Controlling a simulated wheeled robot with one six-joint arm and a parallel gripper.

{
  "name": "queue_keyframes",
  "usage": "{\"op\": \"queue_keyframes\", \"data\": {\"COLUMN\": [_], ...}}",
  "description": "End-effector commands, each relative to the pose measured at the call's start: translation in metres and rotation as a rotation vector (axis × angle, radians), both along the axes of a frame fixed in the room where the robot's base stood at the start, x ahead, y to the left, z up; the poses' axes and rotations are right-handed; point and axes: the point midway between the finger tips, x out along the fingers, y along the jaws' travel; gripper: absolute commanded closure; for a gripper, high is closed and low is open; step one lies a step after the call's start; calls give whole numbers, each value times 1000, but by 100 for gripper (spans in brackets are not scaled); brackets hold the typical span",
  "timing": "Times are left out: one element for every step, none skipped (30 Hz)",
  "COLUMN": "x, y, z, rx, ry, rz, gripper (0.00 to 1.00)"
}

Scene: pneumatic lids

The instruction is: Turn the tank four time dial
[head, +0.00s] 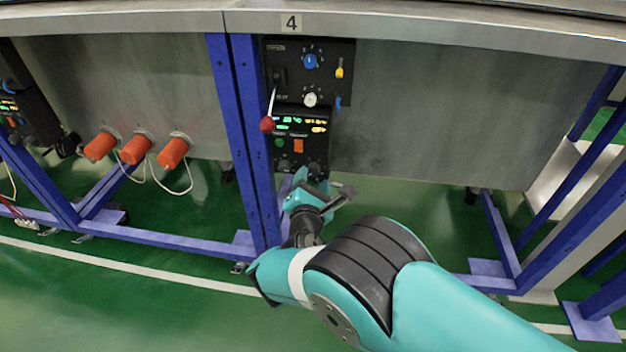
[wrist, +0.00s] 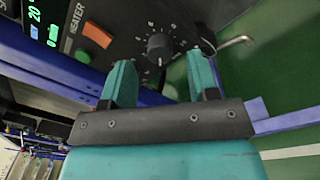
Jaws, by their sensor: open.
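The tank four control panel (head: 318,128) is black and hangs under the "4" plate (head: 291,22). In the wrist view a black round dial (wrist: 159,47) with printed marks around it sits low on the panel, beside an orange switch (wrist: 97,30) labelled HEATER. I cannot read a label on the dial. My gripper (wrist: 161,74) is open, its two teal fingers on either side of the dial's line. The dial lies between and just beyond the tips, apparently not held. In the head view my gripper (head: 318,185) is at the panel's lower edge and partly hides that corner.
Higher on the panel are a blue knob (head: 310,61), a white dial (head: 310,99), a yellow valve (head: 339,70) and a red-ball lever (head: 267,124). A blue frame post (head: 240,130) stands close left. A metal pipe (wrist: 235,41) juts out beside the right finger.

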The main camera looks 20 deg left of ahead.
Motion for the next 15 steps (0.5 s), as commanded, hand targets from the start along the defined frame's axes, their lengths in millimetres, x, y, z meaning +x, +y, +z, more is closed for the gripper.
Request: {"op": "queue_keyframes", "data": {"x": [8, 11, 15, 17, 20, 22, 23, 24, 25, 25, 25, 25, 25, 25, 25], "y": [1, 3, 4, 5, 6, 6, 7, 7, 8, 8, 8, 8, 8, 8, 8], "z": [-2, -2, -2, -2, -2, -2, -1, -1, -1, -1, -1, 0, 0, 0, 0], "rx": [3, 3, 2, 2, 2, 1, 1, 1, 0, 0, 0, 0, 0, 0, 0], "ry": [1, 1, 2, 1, 0, 1, 1, 1, 1, 1, 1, 1, 1, 1, 1], "rz": [-3, -3, -2, -2, -1, -2, -1, -1, -1, -1, -1, 0, 0, 0, 0], "gripper": [45, 45, 45, 45, 45, 45, 45, 45, 45, 45, 45, 45, 45, 45, 45]}}
